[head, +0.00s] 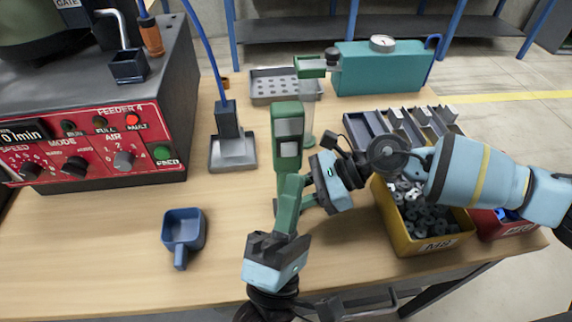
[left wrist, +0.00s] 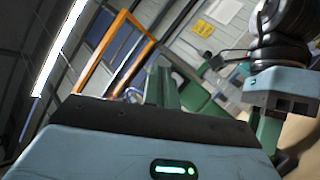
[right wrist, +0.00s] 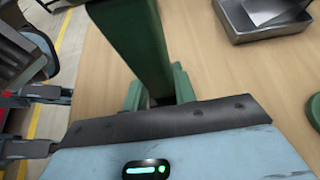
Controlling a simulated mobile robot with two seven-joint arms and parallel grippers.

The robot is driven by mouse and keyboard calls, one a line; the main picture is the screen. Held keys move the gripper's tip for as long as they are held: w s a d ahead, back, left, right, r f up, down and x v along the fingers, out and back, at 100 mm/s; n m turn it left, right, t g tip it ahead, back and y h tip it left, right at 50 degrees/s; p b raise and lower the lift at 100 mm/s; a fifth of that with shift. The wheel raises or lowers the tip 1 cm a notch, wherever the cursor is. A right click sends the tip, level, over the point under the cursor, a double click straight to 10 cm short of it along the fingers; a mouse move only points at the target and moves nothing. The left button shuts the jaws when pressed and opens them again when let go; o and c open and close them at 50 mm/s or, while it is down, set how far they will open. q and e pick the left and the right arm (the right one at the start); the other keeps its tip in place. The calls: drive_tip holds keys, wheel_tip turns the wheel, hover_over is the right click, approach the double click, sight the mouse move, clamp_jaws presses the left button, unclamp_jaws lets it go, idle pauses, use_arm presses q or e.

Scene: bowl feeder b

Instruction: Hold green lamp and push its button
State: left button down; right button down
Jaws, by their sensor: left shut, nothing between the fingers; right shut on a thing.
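The green lamp (head: 287,153) is upright near the middle of the head view, with a pale panel on its upper face. Its lower part is hidden behind my left gripper. My right gripper (head: 300,203) comes in from the right and is shut on the lamp. In the right wrist view the lamp's green body (right wrist: 135,45) rises between the fingers. My left gripper (head: 290,182) is shut and empty, its green fingers pointing up just below the lamp's panel. I cannot tell whether they touch it. I cannot make out the button.
A red-fronted feeder (head: 90,145) stands at the left. A blue scoop (head: 182,232) lies on the table (head: 110,245). A grey metal stand (head: 232,152) and a perforated tray (head: 262,88) are behind. A yellow bin (head: 405,238) of metal parts is under my right arm. The front left is mostly free.

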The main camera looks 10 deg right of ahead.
sight(295, 135)
use_arm(q)
drive_tip(key=shift+w, duration=1.4)
idle(1.0)
drive_tip(key=shift+w, duration=0.45)
drive_tip(key=shift+w, duration=0.3)
idle(0.6)
drive_tip(key=shift+s, duration=0.8)
drive_tip(key=shift+s, duration=3)
